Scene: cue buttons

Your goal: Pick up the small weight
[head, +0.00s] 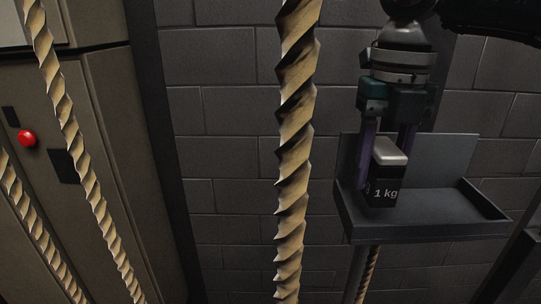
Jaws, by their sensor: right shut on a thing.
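The small weight (385,190) is a dark block with a pale grey top and a "1 kg" label. It is at the right of the head view, at the left end of a dark metal tray (430,233). My right gripper (388,158) points down from above, with its purple fingers on either side of the weight, shut on it. The weight's base is close to the tray floor; I cannot tell whether it touches. My left gripper is not in view.
A thick twisted rope (294,150) hangs down the middle, left of the tray. More ropes (75,140) hang at the left before a beige cabinet (110,110) with a red button (27,139). A grey block wall (225,135) stands behind. The tray's right part is empty.

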